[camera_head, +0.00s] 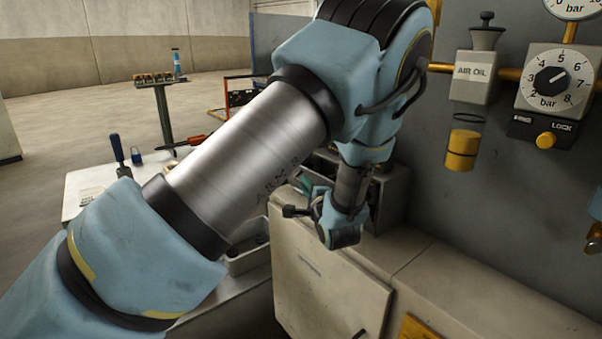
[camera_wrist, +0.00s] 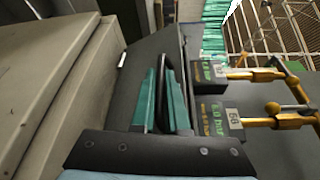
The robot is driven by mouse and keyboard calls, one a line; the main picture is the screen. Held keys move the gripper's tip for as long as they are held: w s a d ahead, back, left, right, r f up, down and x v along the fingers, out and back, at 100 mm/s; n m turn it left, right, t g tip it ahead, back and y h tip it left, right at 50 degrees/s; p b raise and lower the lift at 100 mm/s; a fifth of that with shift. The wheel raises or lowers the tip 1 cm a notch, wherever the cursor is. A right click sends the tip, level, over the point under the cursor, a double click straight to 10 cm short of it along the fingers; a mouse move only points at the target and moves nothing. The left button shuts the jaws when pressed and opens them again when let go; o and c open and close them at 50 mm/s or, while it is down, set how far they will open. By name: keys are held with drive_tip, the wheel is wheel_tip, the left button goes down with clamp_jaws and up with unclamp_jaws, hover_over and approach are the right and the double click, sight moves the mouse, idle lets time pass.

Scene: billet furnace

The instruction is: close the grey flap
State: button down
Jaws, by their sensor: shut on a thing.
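A pale grey hinged panel (camera_head: 328,281), which looks like the flap, stands at the front of the low cabinet in the head view. My gripper (camera_head: 290,211) is over its upper left corner, below my wrist. In the wrist view my gripper (camera_wrist: 162,102) has its two teal pads close together, with a narrow dark thing (camera_wrist: 165,88) between them. I cannot tell what part this is or whether it belongs to the flap. The flap's hinge is not clear to see, and my arm hides part of the area behind it.
A dark grey wall (camera_head: 425,185) carries a dial (camera_head: 553,78) and an air-oil unit (camera_head: 475,72) on the right. A pale cabinet top (camera_head: 465,298) runs below it. A bench (camera_head: 90,197) with tools is at left. Open floor (camera_head: 60,120) lies beyond.

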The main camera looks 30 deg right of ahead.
drive_tip(key=d+m+p, duration=0.1)
drive_tip(key=p, duration=0.1)
drive_tip(key=d+r+m+p, duration=0.1)
drive_tip(key=d+r+g+p, duration=0.1)
drive_tip(key=p, duration=0.1)
drive_tip(key=shift+w+d+r+m+y+p, duration=0.2)
drive_tip(key=shift+w+m+y+p, duration=0.1)
drive_tip(key=shift+m+p, duration=0.1)
drive_tip(key=shift+w+d+p, duration=0.15)
drive_tip(key=shift+d+p, duration=0.5)
drive_tip(key=shift+p, duration=0.15)
drive_tip(key=shift+d, duration=0.1)
drive_tip(key=c, duration=1.2)
unclamp_jaws()
drive_tip(key=b+v, duration=0.2)
drive_tip(key=v, duration=0.8)
drive_tip(key=shift+s, duration=0.4)
drive_tip(key=shift+r, duration=0.1)
